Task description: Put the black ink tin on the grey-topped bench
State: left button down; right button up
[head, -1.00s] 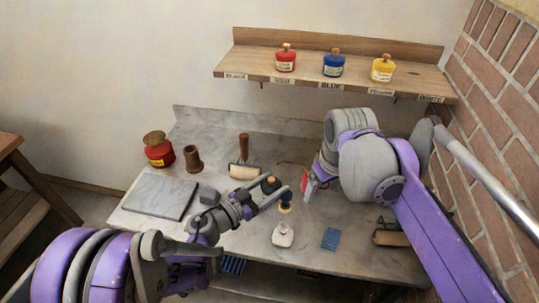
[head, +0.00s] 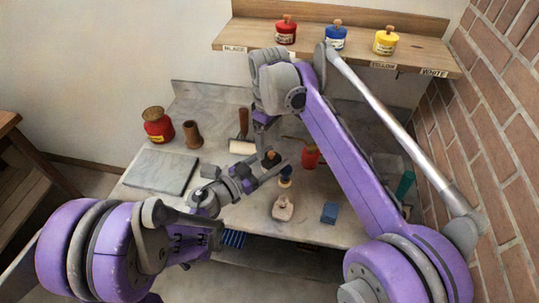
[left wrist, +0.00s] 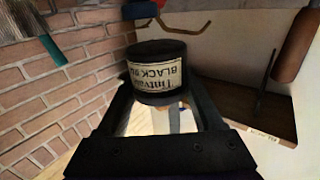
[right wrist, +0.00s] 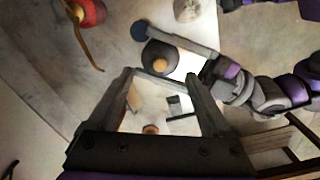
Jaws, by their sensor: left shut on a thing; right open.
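The black ink tin (left wrist: 158,72) with its cream label is between the fingers of my left gripper (left wrist: 162,98), which is shut on it. In the head view the tin (head: 270,158) is held above the grey-topped bench (head: 242,215). From above, the right wrist view shows the tin's dark lid and cork (right wrist: 160,62). My right gripper (right wrist: 163,80) is open and empty, with the tin just beyond its fingertips in that view. In the head view its fingers are mostly hidden behind my right arm.
A red object (head: 310,157) and a blue block (head: 329,212) are right of my left gripper. Red, blue and yellow tins stand on the labelled shelf (head: 262,37).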

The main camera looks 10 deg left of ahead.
aim_at(270, 158)
notch_tip(270, 158, down, 8)
jog(key=shift+r, duration=0.2)
grip_shut()
pick_arm(q)
grip_release()
dwell(0.4)
